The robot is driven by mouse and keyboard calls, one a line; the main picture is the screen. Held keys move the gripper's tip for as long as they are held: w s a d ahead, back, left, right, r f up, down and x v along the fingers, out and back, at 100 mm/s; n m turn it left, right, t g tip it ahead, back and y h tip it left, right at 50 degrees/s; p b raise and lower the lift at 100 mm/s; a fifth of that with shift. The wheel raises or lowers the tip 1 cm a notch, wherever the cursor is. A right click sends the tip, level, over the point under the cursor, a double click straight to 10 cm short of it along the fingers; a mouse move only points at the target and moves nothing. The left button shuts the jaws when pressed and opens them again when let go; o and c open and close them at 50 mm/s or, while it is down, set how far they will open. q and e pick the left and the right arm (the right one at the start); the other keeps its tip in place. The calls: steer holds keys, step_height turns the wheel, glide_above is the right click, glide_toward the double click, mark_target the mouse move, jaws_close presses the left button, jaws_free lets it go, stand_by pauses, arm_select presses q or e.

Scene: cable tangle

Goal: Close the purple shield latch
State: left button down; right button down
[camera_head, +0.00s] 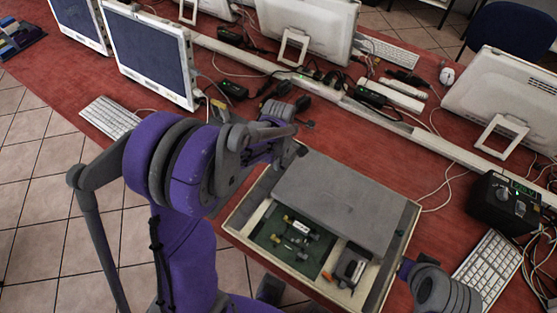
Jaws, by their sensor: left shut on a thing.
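A shallow pale tray (236,226) lies on the red table. A flat grey panel (338,200) covers its far part and may be the shield. My left gripper (294,152) is shut at the panel's far left corner; its fingertips are small and partly hidden. A green board (283,240) with small yellow, white and dark parts shows in the tray's near part. A dark grey and orange fitting (350,267) stands to its right. I cannot make out a purple latch clearly. Part of my right arm shows at the lower right; its fingers cannot be made out.
Monitors (148,51) stand left and at the back. A keyboard (486,268) and a black box with a knob (503,200) lie right of the tray. A pale cable rail (345,102) with adapters and loose cables crosses behind. Red table shows bare between tray and rail.

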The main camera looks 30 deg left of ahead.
mark_target(283, 168)
stand_by(0.5)
arm_select(q)
steer(key=shift+d+f+b, duration=0.15)
steer(key=shift+d+b, duration=0.2)
steer(key=shift+d, duration=0.45)
steer(key=shift+s, duration=0.1)
steer(key=c, duration=0.8)
jaws_free()
steer(key=shift+r, duration=0.2)
step_height(283, 168, up, 11)
steer(key=p, duration=0.1)
steer(key=shift+f, duration=0.15)
